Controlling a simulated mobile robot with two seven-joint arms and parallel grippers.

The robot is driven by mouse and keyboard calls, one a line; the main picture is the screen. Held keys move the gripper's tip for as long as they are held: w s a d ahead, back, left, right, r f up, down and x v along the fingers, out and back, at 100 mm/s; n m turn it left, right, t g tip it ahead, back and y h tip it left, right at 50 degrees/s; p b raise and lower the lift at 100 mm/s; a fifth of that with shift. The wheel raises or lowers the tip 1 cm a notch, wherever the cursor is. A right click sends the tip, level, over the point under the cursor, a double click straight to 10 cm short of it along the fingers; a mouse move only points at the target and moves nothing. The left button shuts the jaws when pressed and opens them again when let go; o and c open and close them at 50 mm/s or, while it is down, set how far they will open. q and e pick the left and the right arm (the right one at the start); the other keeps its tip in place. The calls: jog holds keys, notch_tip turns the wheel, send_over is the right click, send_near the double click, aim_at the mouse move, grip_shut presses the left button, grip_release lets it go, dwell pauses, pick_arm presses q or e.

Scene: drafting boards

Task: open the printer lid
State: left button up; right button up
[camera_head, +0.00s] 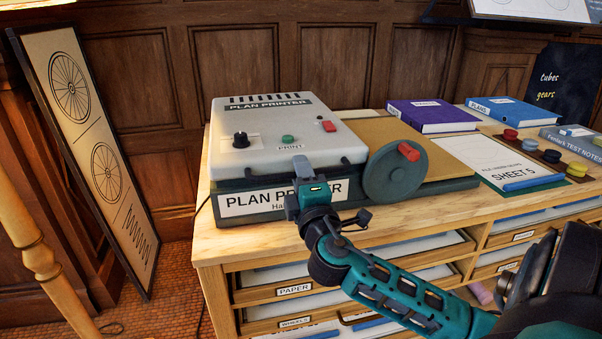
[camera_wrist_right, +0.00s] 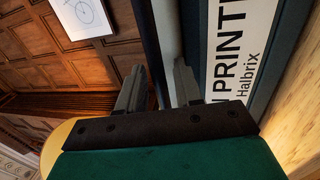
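The plan printer (camera_head: 270,200) stands on the wooden cabinet, with a dark base and a label on its front. Its pale grey lid (camera_head: 262,150) lies down flat on the base. My right gripper (camera_head: 303,172) is at the lid's front edge, over the label. In the right wrist view, its two fingers (camera_wrist_right: 158,88) are apart, and the lid's pale edge (camera_wrist_right: 168,35) runs up between them. I cannot tell whether they touch it. My left gripper is not in view.
A grey wheel with a red handle (camera_head: 394,172) sits right of the lid. Purple (camera_head: 430,116) and blue (camera_head: 512,112) binders, a sheet (camera_head: 495,163) and coloured pucks (camera_head: 552,156) lie further right. Drawers (camera_head: 350,275) fill the cabinet front.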

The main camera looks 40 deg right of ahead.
jog(key=shift+w, duration=0.1)
jog(key=shift+c, duration=0.3)
grip_shut()
